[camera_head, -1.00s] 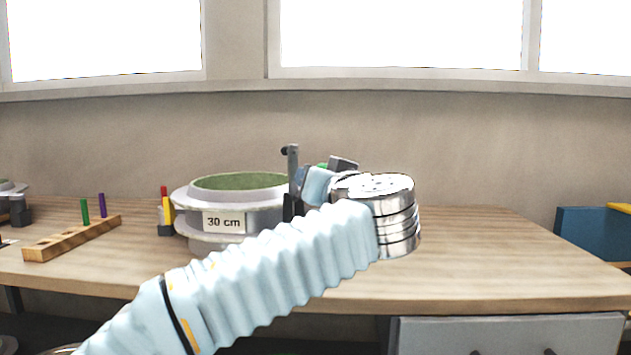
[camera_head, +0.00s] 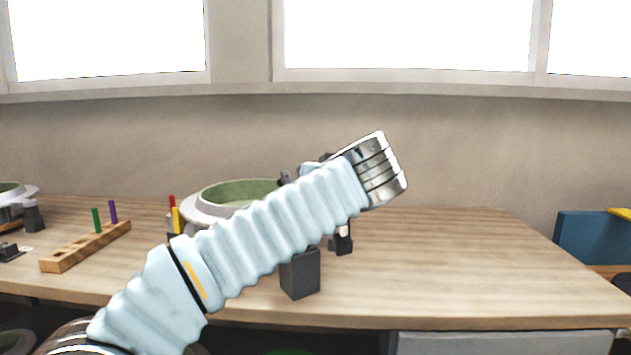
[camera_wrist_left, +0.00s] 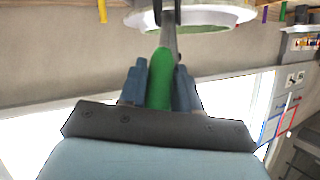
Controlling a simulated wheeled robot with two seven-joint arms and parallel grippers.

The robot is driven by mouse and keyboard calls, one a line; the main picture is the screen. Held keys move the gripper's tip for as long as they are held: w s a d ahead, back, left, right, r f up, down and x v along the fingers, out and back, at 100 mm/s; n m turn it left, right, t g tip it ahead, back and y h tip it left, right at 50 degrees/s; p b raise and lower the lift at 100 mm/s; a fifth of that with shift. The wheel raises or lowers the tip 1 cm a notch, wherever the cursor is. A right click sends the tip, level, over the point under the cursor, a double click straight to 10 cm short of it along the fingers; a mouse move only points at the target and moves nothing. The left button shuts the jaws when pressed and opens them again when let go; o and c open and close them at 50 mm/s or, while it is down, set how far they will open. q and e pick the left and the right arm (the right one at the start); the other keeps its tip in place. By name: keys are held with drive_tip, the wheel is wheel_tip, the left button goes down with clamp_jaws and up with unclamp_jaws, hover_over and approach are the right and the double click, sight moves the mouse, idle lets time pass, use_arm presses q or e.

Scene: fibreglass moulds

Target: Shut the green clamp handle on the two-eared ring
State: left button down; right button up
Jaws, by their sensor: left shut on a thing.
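The ring (camera_head: 238,192), with a pale rim and green inside, sits on the table in the head view, its front mostly hidden by my left arm. Its pale rim (camera_wrist_left: 205,18) also shows at the top of the left wrist view. The green clamp handle (camera_wrist_left: 160,72) lies between the fingers of my left gripper (camera_wrist_left: 158,80), which is shut on it. A grey metal arm runs from the handle towards the ring. In the head view the handle is hidden behind my wrist. My right gripper is not in view.
A dark grey block (camera_head: 300,273) stands at the table's front, with a smaller dark piece (camera_head: 342,240) behind it. A wooden peg rack (camera_head: 85,247) with green and purple pegs lies at left. A blue bin (camera_head: 590,237) stands at far right. The table's right side is clear.

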use_arm(q)
drive_tip(key=c, duration=0.9)
unclamp_jaws()
drive_tip(key=shift+o, duration=0.2)
drive_tip(key=v, duration=1.3)
drive_tip(key=shift+s, duration=0.35)
drive_tip(key=shift+d, duration=0.1)
drive_tip(key=shift+c, duration=0.5)
